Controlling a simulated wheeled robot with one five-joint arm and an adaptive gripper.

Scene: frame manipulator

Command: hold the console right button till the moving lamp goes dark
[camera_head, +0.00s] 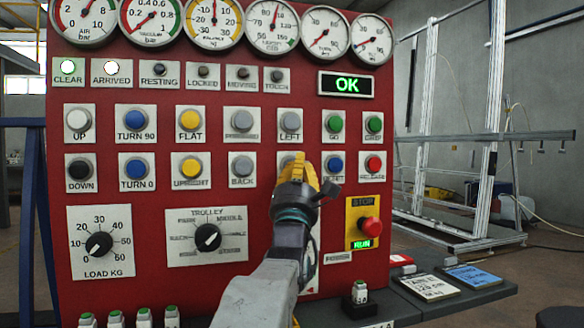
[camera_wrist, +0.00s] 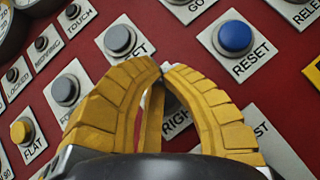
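My gripper (camera_head: 297,160) has yellow fingers and is in front of the right button's plate (camera_head: 282,155) on the red console. In the wrist view the fingertips of my gripper (camera_wrist: 163,70) meet, with nothing seen held between them. The right button is mostly hidden behind the fingers; part of its label (camera_wrist: 176,122) shows between them. I cannot tell whether the tips touch or press it. The moving lamp (camera_head: 242,73) looks dark; it also looks dark in the wrist view (camera_wrist: 41,43).
The clear lamp (camera_head: 68,67) and arrived lamp (camera_head: 111,68) are lit white. The left button (camera_head: 290,121) is above, the blue reset button (camera_head: 335,163) to the right. The red stop button (camera_head: 369,226) is lower right. A display (camera_head: 346,84) reads OK.

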